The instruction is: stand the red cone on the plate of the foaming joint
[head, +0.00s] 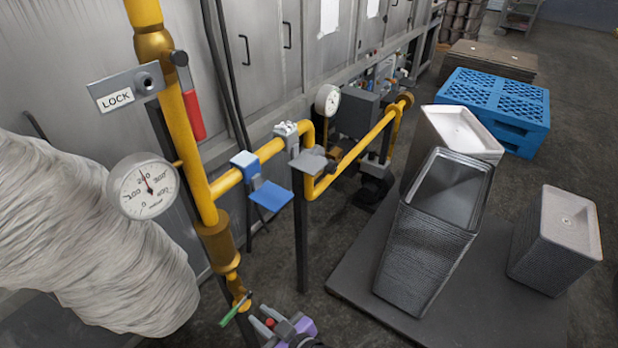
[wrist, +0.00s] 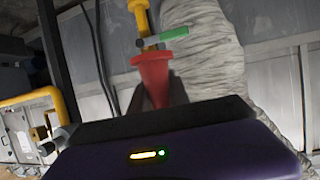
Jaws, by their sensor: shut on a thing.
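The red cone (wrist: 160,66) is between the dark fingers of my gripper (wrist: 160,92) in the wrist view, its wide end away from my palm. My gripper (head: 282,325) is shut on it, low at the bottom edge of the head view, where only a little red shows. Along the yellow pipe, a blue joint (head: 244,160) carries a blue plate (head: 271,196). A grey joint (head: 287,130) with whitish, foam-like lumps on top stands beside a grey plate (head: 311,161). Both plates look bare, and my gripper is apart from and below them.
A yellow standpipe (head: 184,130) with a gauge (head: 143,187) and a green handle (head: 235,310) is close left of my gripper. A white wrapped bulk (head: 90,235) fills the left. Tall grey bins (head: 430,240) stand on a dark platform at right.

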